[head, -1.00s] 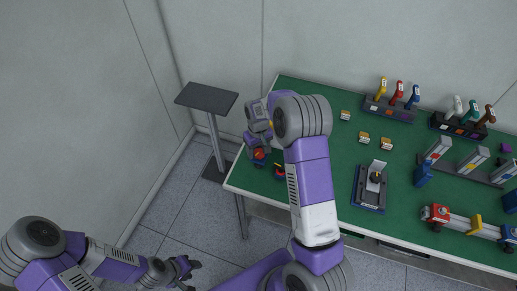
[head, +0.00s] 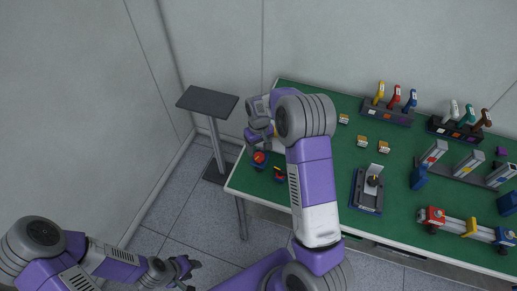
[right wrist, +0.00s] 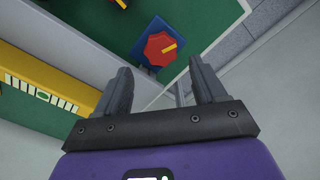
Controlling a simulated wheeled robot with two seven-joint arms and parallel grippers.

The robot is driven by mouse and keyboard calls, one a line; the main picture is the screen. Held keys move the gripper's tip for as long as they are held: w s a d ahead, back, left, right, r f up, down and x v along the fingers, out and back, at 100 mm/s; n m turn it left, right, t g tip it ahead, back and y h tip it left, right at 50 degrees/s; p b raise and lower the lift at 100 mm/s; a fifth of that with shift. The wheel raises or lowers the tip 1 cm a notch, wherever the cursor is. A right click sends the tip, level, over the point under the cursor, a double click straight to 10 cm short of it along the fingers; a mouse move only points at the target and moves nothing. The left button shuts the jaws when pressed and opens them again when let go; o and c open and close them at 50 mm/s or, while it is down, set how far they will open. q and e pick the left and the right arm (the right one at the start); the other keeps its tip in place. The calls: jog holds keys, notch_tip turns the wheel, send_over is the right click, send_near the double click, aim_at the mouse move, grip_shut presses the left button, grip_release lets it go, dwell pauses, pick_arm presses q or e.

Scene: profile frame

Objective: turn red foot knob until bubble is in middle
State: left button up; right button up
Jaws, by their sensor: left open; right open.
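A red eight-sided knob (right wrist: 160,47) with a yellow pointer bar sits on a blue square base in the right wrist view. It also shows at the table's left end in the head view (head: 259,158). My right gripper (right wrist: 160,78) is open and empty; the knob lies beyond its fingertips, between them in the picture. In the head view the right gripper (head: 258,138) is partly hidden by its arm. A yellow block with a green marked vial (right wrist: 50,97) lies left beside a grey profile (right wrist: 95,62); I cannot make out the bubble. My left gripper (head: 184,269) is open, low and off the table.
The green table (head: 330,100) also holds another red knob (head: 279,174), a grey fixture (head: 368,195), lever blocks (head: 387,112) and a beam with red and blue ends (head: 465,225). A grey stand (head: 208,101) is left of the table. Floor near my left gripper is clear.

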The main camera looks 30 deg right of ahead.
aim_at(258, 155)
jog(key=r, duration=0.1)
jog(key=r+p, duration=0.2)
jog(key=r, duration=0.1)
jog(key=shift+a, duration=0.25)
pick_arm(q)
notch_tip(258, 155, up, 3)
jog(key=shift+f, duration=0.1)
pick_arm(e)
jog(key=shift+s+f, duration=0.1)
